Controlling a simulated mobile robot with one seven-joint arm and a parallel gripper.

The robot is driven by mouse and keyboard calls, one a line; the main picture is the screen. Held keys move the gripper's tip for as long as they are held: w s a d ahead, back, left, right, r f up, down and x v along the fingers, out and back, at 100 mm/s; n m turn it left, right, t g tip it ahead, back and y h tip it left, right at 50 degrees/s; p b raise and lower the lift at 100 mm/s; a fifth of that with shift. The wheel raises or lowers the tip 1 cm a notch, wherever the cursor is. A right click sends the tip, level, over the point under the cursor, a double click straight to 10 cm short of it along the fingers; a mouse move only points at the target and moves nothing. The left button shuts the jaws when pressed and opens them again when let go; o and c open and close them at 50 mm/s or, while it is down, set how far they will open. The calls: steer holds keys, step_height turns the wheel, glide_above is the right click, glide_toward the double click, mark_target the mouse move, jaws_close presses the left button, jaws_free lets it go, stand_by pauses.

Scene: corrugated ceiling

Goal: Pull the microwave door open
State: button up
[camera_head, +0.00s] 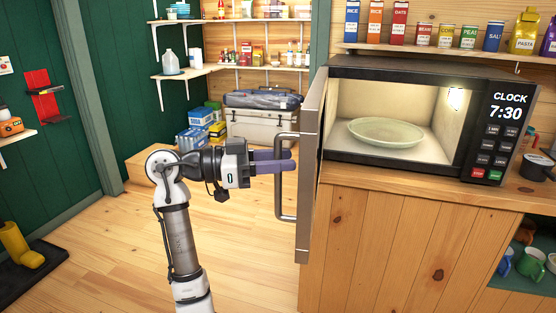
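The microwave (395,67) stands on the wooden counter, its lit cavity exposed. Its door (311,160) is swung wide open to the left and seen nearly edge-on. A grey bar handle (281,204) runs upright along the door's outer face. My gripper (292,160) reaches in from the left at the upper part of the handle. Its purple fingers overlap the bar in the picture, and the gap between them is small. I cannot tell whether they grip the bar. A pale green plate (385,132) lies inside the microwave.
The wooden counter (395,230) is below the microwave. A shelf of food boxes and tins (440,47) hangs above. A white chest (262,128) stands behind the door.

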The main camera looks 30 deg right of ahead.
steer(key=b+v, duration=0.2)
steer(key=v, duration=1.2)
steer(key=shift+b, duration=0.3)
steer(key=shift+r, duration=0.1)
